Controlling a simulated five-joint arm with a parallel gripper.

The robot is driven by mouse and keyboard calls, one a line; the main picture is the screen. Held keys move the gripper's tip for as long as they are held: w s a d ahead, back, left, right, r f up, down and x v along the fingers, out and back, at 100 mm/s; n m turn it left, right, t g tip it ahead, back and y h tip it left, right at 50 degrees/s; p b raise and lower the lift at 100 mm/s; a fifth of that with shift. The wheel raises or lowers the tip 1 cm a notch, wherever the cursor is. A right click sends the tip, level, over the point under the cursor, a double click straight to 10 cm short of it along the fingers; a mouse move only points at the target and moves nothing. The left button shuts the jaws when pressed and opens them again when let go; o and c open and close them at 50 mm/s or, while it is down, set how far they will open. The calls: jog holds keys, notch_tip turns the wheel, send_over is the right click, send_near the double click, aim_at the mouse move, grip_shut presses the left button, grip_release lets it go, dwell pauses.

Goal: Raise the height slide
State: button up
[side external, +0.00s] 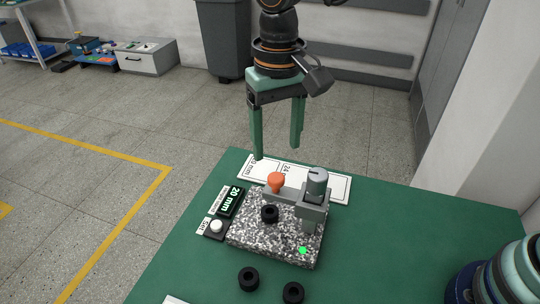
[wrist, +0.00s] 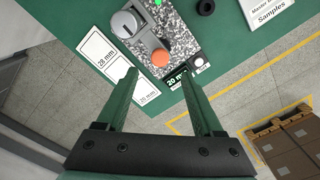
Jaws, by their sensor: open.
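The measuring stand has a speckled granite base (side external: 265,240) on the green table. A grey slide assembly (side external: 313,212) stands at its right, topped by a grey cylinder (side external: 317,180). An orange knob (side external: 276,181) sits on a grey arm at the back; it also shows in the wrist view (wrist: 160,58). A black ring (side external: 269,213) is on the granite. The display (side external: 231,202) reads 20 mm. My gripper (side external: 277,153) is open and empty, above and behind the stand, fingers pointing down. In the wrist view the fingertips (wrist: 158,74) frame the space just below the orange knob.
Two loose black rings (side external: 248,279) lie at the table's front. A white button (side external: 216,226) sits left of the base; a green light (side external: 303,251) glows on the base. A white card marked 28 mm and 20 mm (side external: 338,187) lies behind. The table's right side is mostly clear.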

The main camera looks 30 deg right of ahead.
jog(key=shift+r, duration=2.4)
jog(key=shift+d, duration=0.1)
jog(key=s+d+t, duration=0.2)
jog(key=s+d, duration=0.1)
jog(key=d, duration=1)
jog(key=s+d+f+t, duration=0.1)
jog(key=s+d+t, duration=0.2)
jog(key=d, duration=1)
jog(key=shift+s+t, duration=0.3)
jog(key=shift+s, duration=0.4)
jog(key=shift+a, duration=0.1)
